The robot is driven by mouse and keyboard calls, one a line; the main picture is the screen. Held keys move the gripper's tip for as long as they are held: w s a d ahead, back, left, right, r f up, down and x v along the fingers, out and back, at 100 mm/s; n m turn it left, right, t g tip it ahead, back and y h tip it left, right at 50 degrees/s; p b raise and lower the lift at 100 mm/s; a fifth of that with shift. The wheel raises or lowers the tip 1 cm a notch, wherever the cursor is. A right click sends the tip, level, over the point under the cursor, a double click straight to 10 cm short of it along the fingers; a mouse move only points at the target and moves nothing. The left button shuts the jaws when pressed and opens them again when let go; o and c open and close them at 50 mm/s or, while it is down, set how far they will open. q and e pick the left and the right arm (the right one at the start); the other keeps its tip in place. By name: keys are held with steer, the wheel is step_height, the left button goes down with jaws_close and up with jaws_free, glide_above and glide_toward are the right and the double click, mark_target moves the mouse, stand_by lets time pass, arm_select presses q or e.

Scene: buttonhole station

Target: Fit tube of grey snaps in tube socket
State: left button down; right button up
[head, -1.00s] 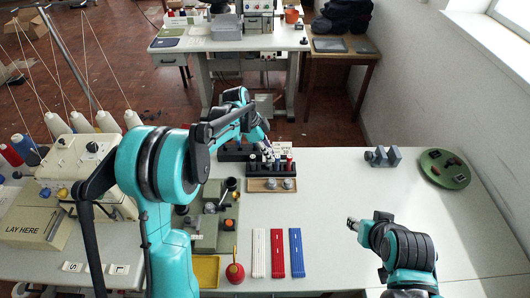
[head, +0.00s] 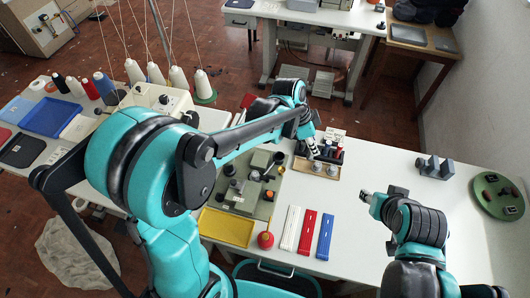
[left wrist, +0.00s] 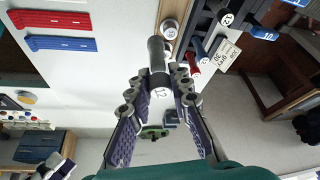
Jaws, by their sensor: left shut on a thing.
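In the head view this gripper (head: 313,148) is beside the dark tube rack (head: 334,156), close to the wooden tray. The rack holds several tubes, among them a red one (left wrist: 194,62). The green-grey press station (head: 262,210) has several dark cylindrical fittings; I cannot tell which is the tube socket. My right gripper (head: 366,196) is over the table's right side, fingers too small to read.
A wooden tray (head: 303,165) holds grey round pieces. White, red (head: 307,232) and blue (head: 325,238) strips lie in front, near a yellow tray (head: 227,228) and a red bulb (head: 265,240). Grey blocks (head: 434,168) and a green dish (head: 498,197) stand right. The middle right tabletop is clear.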

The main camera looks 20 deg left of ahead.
arm_select(q)
steer(key=w+a+f+b, duration=0.1)
steer(key=a+f, duration=0.2)
steer(key=w+a+f+b, duration=0.1)
steer(key=a+f+b, duration=0.1)
steer(key=a+f, duration=0.2)
steer(key=w+a+f+b, duration=0.1)
steer(key=a+f+b, duration=0.1)
steer(key=a+f, duration=0.2)
steer(key=shift+w+a, duration=0.1)
steer(key=shift+w, duration=0.05)
steer(key=shift+f+b, duration=0.25)
steer(key=shift+b, duration=0.05)
steer(key=c, duration=1.7)
jaws_free()
steer(key=shift+c, duration=0.2)
steer(key=o, duration=0.3)
steer(key=shift+o, duration=0.2)
steer(key=shift+r, duration=0.15)
